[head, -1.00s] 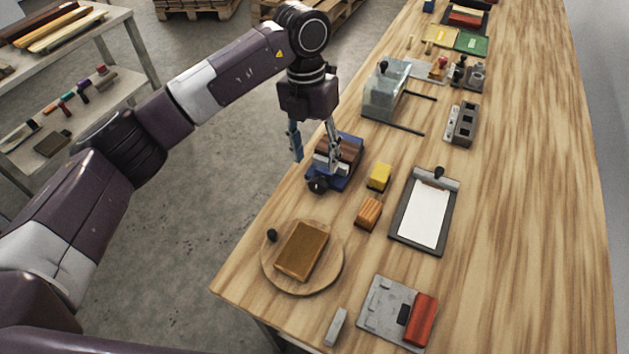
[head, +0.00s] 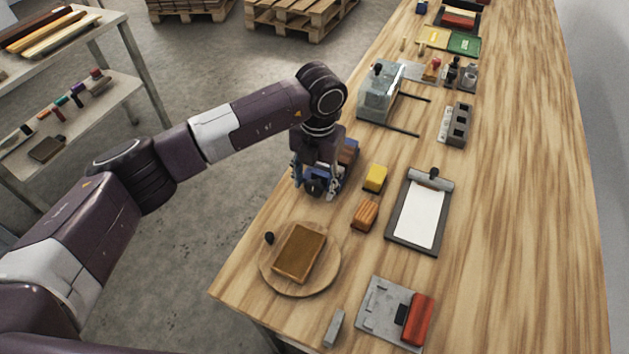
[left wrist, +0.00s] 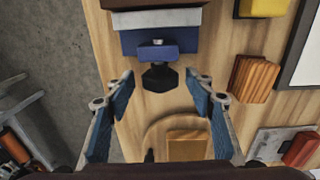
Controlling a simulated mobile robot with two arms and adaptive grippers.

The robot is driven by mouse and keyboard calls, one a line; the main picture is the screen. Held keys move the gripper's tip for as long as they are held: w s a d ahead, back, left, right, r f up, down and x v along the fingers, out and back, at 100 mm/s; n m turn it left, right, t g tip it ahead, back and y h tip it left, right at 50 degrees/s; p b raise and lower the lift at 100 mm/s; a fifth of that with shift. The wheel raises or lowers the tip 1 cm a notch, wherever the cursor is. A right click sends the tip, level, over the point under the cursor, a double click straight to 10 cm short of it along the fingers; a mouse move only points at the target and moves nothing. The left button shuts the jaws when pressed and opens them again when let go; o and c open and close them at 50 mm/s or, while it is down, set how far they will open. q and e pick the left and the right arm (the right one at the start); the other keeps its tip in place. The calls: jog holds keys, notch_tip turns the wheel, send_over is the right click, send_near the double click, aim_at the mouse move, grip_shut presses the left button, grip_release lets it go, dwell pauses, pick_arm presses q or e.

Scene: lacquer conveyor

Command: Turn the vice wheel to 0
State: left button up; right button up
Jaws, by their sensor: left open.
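The blue vice (head: 345,160) stands at the left edge of the bench, partly hidden by my left gripper in the head view. In the left wrist view the vice (left wrist: 160,42) shows at the top, with its dark wheel (left wrist: 160,77) facing my gripper. A brown block sits in the vice. My left gripper (head: 315,188) is over the near end of the vice. In the left wrist view the left gripper (left wrist: 160,92) is open, its blue-padded fingers to either side of and just short of the wheel. No number on the wheel can be read. My right gripper is not seen.
A round wooden board (head: 330,275) with a brown block lies nearer on the bench. A yellow block (head: 375,178), an orange block (head: 364,215) and a clipboard (head: 420,210) lie to the right. The bench's right side is clear.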

pick_arm(q)
jog(key=shift+c, duration=0.4)
jog(key=c, duration=1.1)
jog(key=b, duration=0.1)
jog(key=h+b, duration=0.1)
jog(key=g+h+b, duration=0.1)
jog(key=shift+w+a+f, duration=0.15)
jog(key=shift+a+f, duration=0.1)
jog(key=shift+a, duration=0.05)
jog(key=g+h+b, duration=0.1)
jog(key=h+b, duration=0.2)
jog(key=shift+w+a, duration=0.1)
jog(key=shift+a, duration=0.1)
jog(key=shift+g+h+b, duration=0.3)
jog(key=shift+h+b, duration=0.25)
jog(key=shift+h, duration=0.25)
jog(key=shift+r, duration=0.1)
jog(key=o, duration=1.2)
jog(key=shift+a, duration=0.1)
